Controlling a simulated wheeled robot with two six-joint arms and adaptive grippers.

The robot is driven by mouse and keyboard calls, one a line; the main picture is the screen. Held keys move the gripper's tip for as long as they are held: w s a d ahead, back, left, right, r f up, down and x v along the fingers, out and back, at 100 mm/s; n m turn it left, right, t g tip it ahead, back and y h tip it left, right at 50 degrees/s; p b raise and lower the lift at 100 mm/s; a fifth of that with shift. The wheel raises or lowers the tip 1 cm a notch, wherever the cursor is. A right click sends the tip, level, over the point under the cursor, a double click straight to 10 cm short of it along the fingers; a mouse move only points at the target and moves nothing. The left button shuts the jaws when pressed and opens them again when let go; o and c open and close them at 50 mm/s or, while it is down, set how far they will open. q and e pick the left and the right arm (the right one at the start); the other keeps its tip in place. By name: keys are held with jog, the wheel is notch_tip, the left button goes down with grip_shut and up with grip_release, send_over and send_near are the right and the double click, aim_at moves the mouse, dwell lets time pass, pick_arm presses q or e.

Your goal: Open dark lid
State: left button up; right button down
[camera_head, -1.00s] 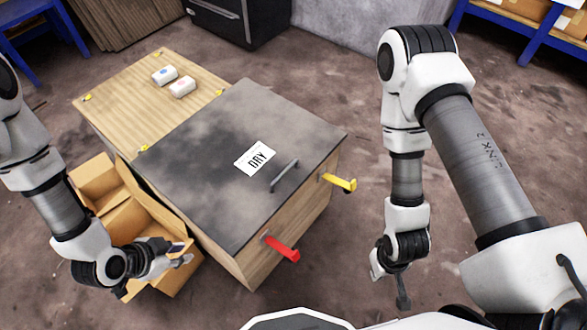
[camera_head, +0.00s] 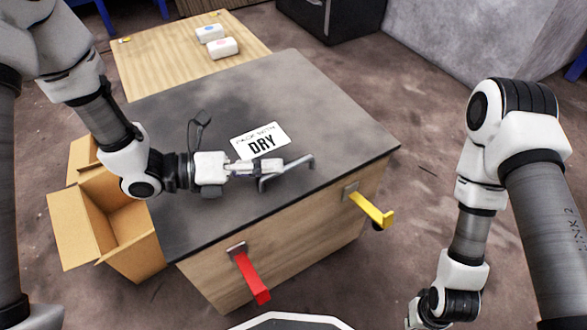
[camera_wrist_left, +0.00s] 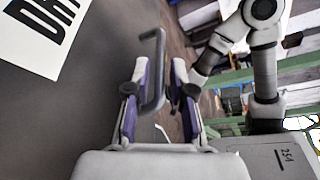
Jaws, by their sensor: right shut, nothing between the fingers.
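The dark lid (camera_head: 330,110) lies flat and closed on the wooden box (camera_head: 300,245). It bears a white "DRY" label (camera_head: 260,140) and a grey bar handle (camera_head: 290,172) near its front edge. My left gripper (camera_head: 274,167) reaches over the lid from the left to the handle. In the left wrist view the two purple-lined fingers (camera_wrist_left: 160,95) are apart, with the handle (camera_wrist_left: 155,70) between them; I cannot tell whether they touch it. My right gripper (camera_head: 425,315) is at the bottom edge, away from the box, shut and empty, partly cut off.
A red bracket (camera_head: 250,277) and a yellow bracket (camera_head: 370,208) stick out from the box front. An open cardboard box (camera_head: 110,230) stands at the left. Two white packs, one at the front (camera_head: 223,48), lie on a pale wooden surface (camera_head: 160,60) behind.

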aim_at(290, 165)
pick_arm(q)
jog(key=b+x, duration=0.1)
jog(key=x, duration=0.3)
jog(key=shift+d+f, duration=0.15)
jog(key=shift+d, duration=0.1)
grip_shut()
